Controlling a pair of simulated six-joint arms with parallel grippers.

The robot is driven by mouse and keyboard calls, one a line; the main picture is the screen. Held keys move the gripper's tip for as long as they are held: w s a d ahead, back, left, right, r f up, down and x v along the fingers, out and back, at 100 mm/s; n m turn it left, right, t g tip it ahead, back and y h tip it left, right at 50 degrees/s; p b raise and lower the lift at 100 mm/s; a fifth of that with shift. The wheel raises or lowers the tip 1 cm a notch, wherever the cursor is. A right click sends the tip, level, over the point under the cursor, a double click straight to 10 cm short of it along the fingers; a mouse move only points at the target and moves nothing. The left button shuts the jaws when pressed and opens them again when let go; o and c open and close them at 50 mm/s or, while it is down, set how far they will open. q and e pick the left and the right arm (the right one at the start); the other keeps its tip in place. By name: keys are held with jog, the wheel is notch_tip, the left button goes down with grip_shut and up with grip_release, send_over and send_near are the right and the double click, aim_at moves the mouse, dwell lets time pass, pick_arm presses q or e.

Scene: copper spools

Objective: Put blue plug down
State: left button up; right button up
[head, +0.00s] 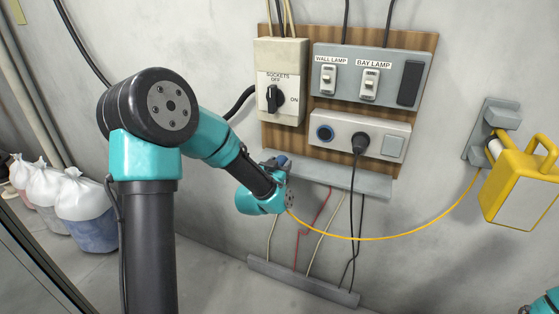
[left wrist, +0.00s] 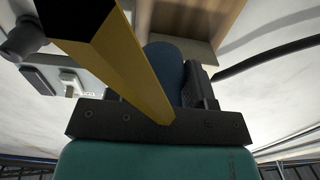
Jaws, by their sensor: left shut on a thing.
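My left gripper (head: 280,164) is by the left end of the grey shelf (head: 345,178) below the socket panel. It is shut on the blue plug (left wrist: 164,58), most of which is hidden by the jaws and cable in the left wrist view. The yellow cable runs from the gripper to the yellow lamp (head: 520,180) and crosses the left wrist view close to the camera (left wrist: 110,60). I cannot tell whether the plug touches the shelf. My right gripper is not in view.
Above are the sockets switch box (head: 280,80) and lamp switch box (head: 400,80). Thin wires hang below the shelf. White bags (head: 85,210) stand at left.

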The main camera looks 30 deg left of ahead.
pick_arm(q)
jog(key=shift+s+a+f, duration=0.1)
jog(key=shift+s, duration=0.05)
jog(key=w+a, duration=0.2)
jog(key=w, duration=0.2)
jog(key=w+a+f, duration=0.1)
jog(key=w+a, duration=0.2)
jog(key=w, duration=0.1)
jog(key=w+a, duration=0.2)
jog(key=w, duration=0.3)
jog(key=shift+a+f, duration=0.2)
jog(key=shift+a, duration=0.15)
jog(key=shift+w, duration=0.15)
jog(key=shift+w+a, duration=0.25)
jog(key=shift+w, duration=0.1)
jog(key=shift+s+f, duration=0.1)
jog(key=shift+f, duration=1.7)
jog(key=shift+f, duration=0.6)
jog(key=o, duration=1.2)
jog(key=shift+d+f, duration=0.1)
jog(key=shift+f, duration=0.05)
